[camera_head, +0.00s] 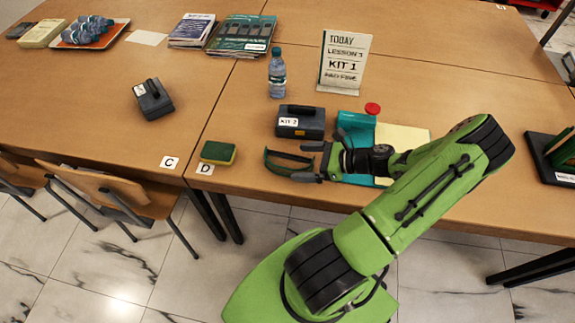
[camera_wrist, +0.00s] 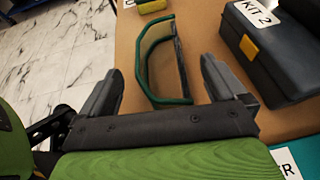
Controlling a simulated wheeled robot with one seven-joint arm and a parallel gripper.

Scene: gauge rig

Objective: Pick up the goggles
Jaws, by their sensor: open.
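The goggles (camera_head: 287,154) have a dark green frame and a clear lens. They lie on the table near its front edge, left of my gripper (camera_head: 302,162). In the wrist view the goggles (camera_wrist: 143,72) lie ahead of my gripper (camera_wrist: 165,85), lined up between its two fingers. The near end of the green frame reaches toward the gap between the fingertips. The fingers are wide apart and hold nothing. I cannot tell whether the fingertips are at the height of the goggles.
The dark KIT 2 case (camera_head: 300,122) stands just behind my gripper, close to the right finger in the wrist view (camera_wrist: 268,50). A green and yellow sponge (camera_head: 218,153) lies left of the goggles.

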